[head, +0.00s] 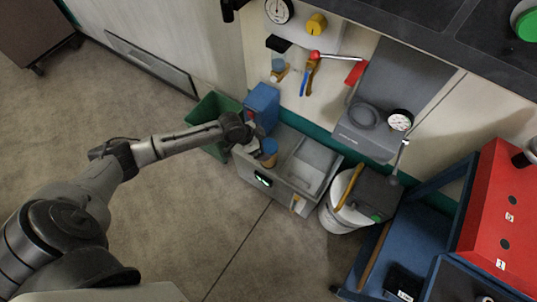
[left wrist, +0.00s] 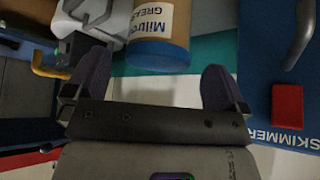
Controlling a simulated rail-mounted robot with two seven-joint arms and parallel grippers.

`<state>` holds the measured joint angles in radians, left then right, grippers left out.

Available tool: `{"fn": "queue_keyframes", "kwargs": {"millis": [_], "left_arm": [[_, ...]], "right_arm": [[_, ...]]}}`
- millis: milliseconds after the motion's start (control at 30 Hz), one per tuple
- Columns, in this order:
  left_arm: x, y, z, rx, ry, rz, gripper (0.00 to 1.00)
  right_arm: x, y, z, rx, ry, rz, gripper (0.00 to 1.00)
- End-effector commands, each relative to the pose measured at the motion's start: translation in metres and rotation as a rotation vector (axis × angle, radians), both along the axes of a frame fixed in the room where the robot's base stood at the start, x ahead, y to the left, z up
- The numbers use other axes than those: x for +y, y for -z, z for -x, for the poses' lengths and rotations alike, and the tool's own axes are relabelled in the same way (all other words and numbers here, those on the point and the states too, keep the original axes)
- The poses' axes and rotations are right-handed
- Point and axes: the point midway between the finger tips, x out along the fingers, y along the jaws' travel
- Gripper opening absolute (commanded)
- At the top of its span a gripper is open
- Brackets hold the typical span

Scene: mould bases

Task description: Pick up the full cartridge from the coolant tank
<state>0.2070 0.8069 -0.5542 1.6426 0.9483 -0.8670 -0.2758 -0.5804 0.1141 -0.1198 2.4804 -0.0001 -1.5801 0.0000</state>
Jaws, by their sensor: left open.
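A cartridge with a cream label and blue ends (head: 268,147) is at the left part of the grey coolant tank (head: 318,149). In the left wrist view the cartridge (left wrist: 160,25) shows large, with "GREASE" on its label. I cannot tell how full it is. My left gripper (head: 258,150) is at the tank's left end, close beside the cartridge. In the left wrist view the left gripper (left wrist: 158,75) is open, with a dark finger to each side of the cartridge's near blue end. It does not grip it. My right gripper is not in view.
A blue skimmer (head: 261,102) stands behind the tank's left end; it also shows in the left wrist view (left wrist: 270,50). A green bin (head: 207,107) is left of it. A white bucket (head: 332,218) stands right of the tank. Floor in front is clear.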

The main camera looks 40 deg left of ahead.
Motion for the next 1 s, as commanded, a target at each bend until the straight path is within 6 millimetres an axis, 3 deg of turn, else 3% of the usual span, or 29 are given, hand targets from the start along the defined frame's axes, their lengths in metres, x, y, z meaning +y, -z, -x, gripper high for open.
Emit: {"fn": "queue_keyframes", "kwargs": {"millis": [300,633,1000], "left_arm": [[-0.013,0.034,-0.016,0.0,0.0,0.002,1.0],[-0.016,0.036,-0.019,-0.001,-0.001,-0.001,1.0],[-0.016,0.036,-0.019,0.0,0.0,0.0,0.65]], "right_arm": [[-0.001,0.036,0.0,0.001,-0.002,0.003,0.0],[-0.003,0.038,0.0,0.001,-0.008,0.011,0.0],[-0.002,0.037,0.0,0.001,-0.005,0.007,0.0]]}}
